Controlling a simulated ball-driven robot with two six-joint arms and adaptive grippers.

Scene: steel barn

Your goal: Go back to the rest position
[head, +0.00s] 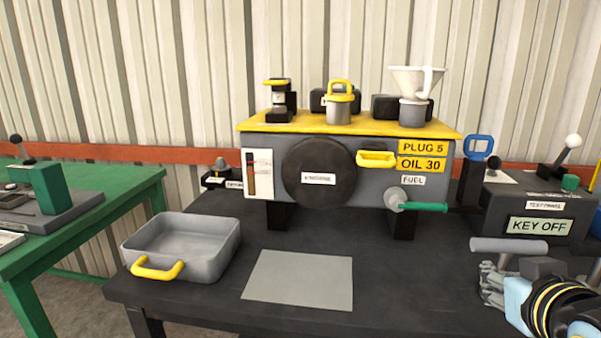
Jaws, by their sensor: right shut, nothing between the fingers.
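My right gripper (489,284) is at the lower right, its arm coming in from the right edge. It is shut and empty, over the right part of the dark bench (395,295). A grey bar-shaped handle (508,245) shows just above and behind it; whether they touch I cannot tell. My left gripper is not in view.
A grey engine block (270,150) with a yellow top stands mid-bench. A grey tray (205,260) with a yellow handle and a flat grey mat (300,279) lie in front. A "KEY OFF" test panel (505,205) stands right. A green table (95,215) is left.

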